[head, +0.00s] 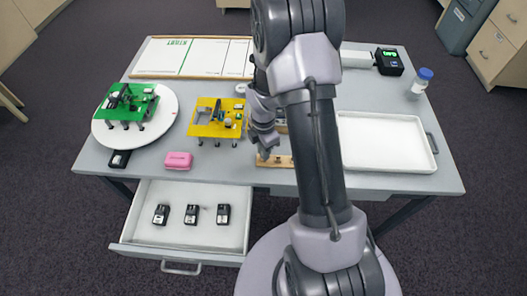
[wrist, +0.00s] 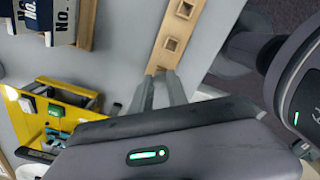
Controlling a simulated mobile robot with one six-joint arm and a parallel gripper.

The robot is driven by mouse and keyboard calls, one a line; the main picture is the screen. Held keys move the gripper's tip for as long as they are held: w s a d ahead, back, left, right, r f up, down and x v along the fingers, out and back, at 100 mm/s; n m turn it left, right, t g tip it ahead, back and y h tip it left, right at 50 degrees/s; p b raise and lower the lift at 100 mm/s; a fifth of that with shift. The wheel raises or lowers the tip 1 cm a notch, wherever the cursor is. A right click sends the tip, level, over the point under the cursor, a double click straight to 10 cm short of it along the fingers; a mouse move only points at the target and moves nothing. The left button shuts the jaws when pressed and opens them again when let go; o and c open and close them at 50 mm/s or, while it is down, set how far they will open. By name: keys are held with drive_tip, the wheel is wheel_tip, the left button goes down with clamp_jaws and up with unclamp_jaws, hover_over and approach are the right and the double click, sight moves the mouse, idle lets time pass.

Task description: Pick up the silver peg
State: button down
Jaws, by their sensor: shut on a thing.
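My gripper (head: 265,152) points down at the wooden strip (head: 284,162) near the table's front edge. In the wrist view, the tips of my gripper (wrist: 160,76) are at the near end of the wooden strip (wrist: 166,52), which has square holes in it. The fingers are closed close together on a thin thing at that end. The silver peg is not clearly visible; it is mostly hidden between the fingers. I cannot tell whether it is still in its hole or clear of it.
A yellow board (head: 217,118) stands left of my gripper, and a green board (head: 126,103) on a white round plate (head: 166,121). A pink block (head: 178,160) lies in front. A white tray (head: 385,143) lies right. An open drawer (head: 185,237) holds black modules.

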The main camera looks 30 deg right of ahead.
wheel_tip(320, 180, up, 3)
drive_tip(key=shift+s+a+f+p, duration=0.1)
drive_tip(key=shift+s+a+p, duration=0.05)
drive_tip(key=shift+p, duration=0.5)
drive_tip(key=s+a+r+p, duration=0.1)
drive_tip(key=s+a+p, duration=0.1)
drive_tip(key=s+a, duration=0.9)
drive_tip(key=shift+s+d, duration=0.1)
